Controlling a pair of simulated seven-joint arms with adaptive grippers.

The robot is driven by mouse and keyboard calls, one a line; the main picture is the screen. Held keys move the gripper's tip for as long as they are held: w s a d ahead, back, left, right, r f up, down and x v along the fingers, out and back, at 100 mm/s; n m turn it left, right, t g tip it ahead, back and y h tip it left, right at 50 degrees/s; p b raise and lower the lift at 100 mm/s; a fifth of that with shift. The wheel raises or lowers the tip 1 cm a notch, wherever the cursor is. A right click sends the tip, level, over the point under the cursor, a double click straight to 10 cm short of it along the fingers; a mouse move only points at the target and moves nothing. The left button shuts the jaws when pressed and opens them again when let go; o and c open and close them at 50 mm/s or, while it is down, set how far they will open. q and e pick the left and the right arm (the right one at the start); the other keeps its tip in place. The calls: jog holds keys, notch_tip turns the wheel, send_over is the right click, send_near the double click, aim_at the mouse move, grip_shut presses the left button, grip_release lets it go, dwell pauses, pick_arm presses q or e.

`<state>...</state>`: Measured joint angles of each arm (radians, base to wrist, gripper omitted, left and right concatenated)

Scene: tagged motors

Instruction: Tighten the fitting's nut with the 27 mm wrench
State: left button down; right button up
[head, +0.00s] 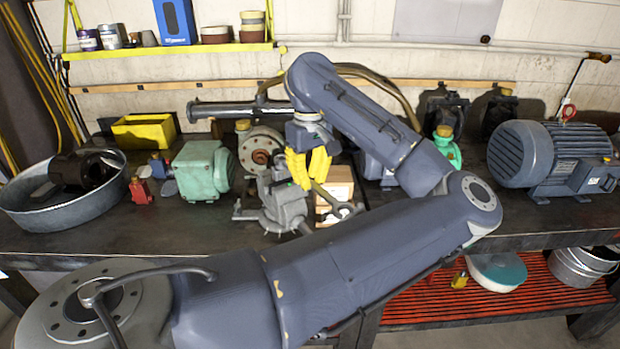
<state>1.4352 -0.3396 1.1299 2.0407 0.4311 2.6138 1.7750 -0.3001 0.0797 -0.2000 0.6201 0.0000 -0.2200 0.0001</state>
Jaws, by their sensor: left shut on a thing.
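My left gripper (312,182) has yellow fingers and points down near the middle of the bench. It is shut on a dark grey wrench (328,198), whose open jaw end reaches down to the right. The wrench's size mark cannot be read. A grey vise-like metal body (284,206) stands on the bench just left of and below the fingers. The fitting and its nut cannot be made out clearly; the fingers and my arm crowd that spot. I cannot tell whether the wrench touches anything there. My right gripper is not in view.
A wooden box (341,181) stands behind the wrench. A green motor (203,170) and a metal basin (112,197) are at left. A large blue-grey motor (527,153) is at right. My left arm crosses the bench front. Dark bench top (440,238) is partly clear at right.

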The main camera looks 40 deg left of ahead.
pick_arm(q)
jog(key=shift+s+a+m, duration=0.2)
jog(key=shift+s+m, duration=0.4)
jog(key=shift+s, duration=0.05)
jog(key=shift+s+a+m, duration=0.2)
jog(key=shift+s+m, duration=0.4)
jog(key=shift+s, duration=0.05)
jog(key=shift+s+a+m, duration=0.35)
jog(key=shift+s+m, duration=0.25)
jog(key=shift+s+a+m, duration=0.3)
jog(key=shift+s+m, duration=0.3)
jog(key=shift+s+a, duration=0.1)
jog(key=shift+s, duration=0.05)
jog(key=shift+s+a+m, duration=0.7)
jog(key=shift+s+m, duration=0.15)
jog(key=shift+m, duration=0.25)
jog(key=shift+a, duration=0.1)
